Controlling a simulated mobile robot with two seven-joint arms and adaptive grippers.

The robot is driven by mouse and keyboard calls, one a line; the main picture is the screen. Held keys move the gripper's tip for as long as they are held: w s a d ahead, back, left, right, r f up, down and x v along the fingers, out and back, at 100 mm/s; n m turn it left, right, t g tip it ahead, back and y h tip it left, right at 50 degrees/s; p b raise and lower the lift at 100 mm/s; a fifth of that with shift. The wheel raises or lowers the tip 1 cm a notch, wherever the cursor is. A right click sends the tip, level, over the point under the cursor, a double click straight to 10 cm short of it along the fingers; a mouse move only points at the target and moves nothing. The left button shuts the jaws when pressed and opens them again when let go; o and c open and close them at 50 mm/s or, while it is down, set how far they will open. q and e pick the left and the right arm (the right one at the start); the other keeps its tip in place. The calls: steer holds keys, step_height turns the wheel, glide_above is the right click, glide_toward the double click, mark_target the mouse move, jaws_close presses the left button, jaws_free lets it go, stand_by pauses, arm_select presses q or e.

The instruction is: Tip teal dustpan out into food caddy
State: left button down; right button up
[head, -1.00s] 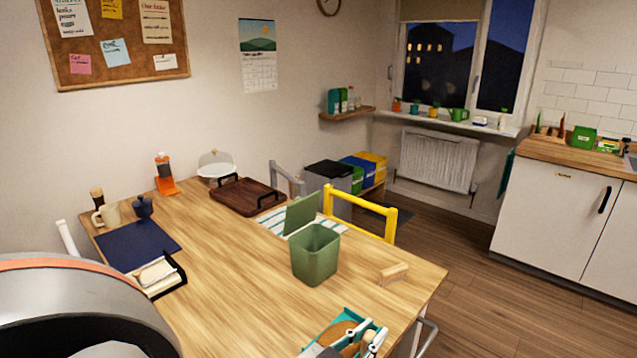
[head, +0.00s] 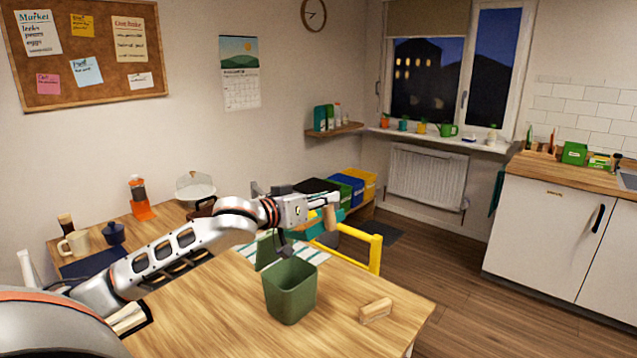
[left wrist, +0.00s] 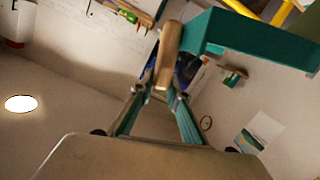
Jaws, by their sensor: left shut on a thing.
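The food caddy (head: 290,297) is an open green bin standing upright on the wooden table, with its green lid panel (head: 268,250) behind it. My left gripper (head: 318,208) is above and slightly right of the caddy, shut on the wooden handle of the teal dustpan. The dustpan's contents cannot be seen. My right gripper is out of view.
A small wooden block (head: 375,311) lies on the table (head: 340,335) right of the caddy. A yellow chair (head: 357,247) stands behind the table edge.

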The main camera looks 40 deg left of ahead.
arm_select(q)
steer(key=shift+a+r+n, duration=1.6)
steer(key=shift+a+r, duration=0.6)
steer(key=shift+a, duration=0.35)
steer(key=a+f+n+t+b, duration=0.1)
steer(key=a+f+n+b, duration=0.3)
steer(key=a+n, duration=0.4)
steer(key=w+a+f+n+t+h+b, duration=0.1)
steer(key=a+f+n+b, duration=0.3)
steer(key=a+f+n, duration=0.3)
steer(key=shift+w+a+f+n+h, duration=0.3)
steer(key=shift+a+n, duration=0.5)
steer(key=shift+a, duration=0.35)
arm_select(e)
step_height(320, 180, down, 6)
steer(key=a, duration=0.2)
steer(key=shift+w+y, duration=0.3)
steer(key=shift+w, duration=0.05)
